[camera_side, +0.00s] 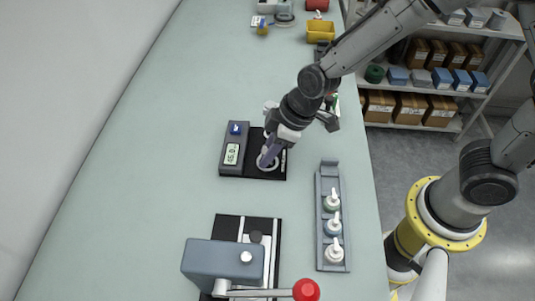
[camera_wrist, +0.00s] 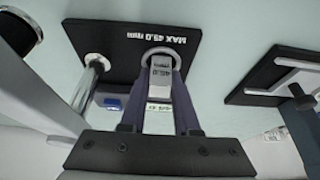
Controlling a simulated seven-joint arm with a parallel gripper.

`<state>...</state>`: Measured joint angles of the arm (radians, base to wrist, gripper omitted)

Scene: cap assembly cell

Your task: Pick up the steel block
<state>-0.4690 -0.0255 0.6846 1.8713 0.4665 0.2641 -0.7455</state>
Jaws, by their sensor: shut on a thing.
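The steel block (camera_wrist: 161,72) is a small pale grey piece marked 45.0, seen between my fingers in the wrist view. My gripper (camera_wrist: 161,60) is shut on it, with a dark purple finger on either side. The block is over the round light ring on the black gauge base (camera_wrist: 100,38), which is printed MAX 45.0 mm. I cannot tell whether it touches the ring. In the side view my gripper (camera_side: 267,158) is low over the same base (camera_side: 263,174), and its fingers hide the block. The gauge's grey housing (camera_side: 227,162) with a lit display stands left of it.
A chrome post (camera_wrist: 92,75) stands close beside my fingers. A grey rack (camera_side: 333,263) with three white-topped bottles is at the right. A press (camera_side: 222,262) with a red-knobbed lever is in front. The left table side is clear.

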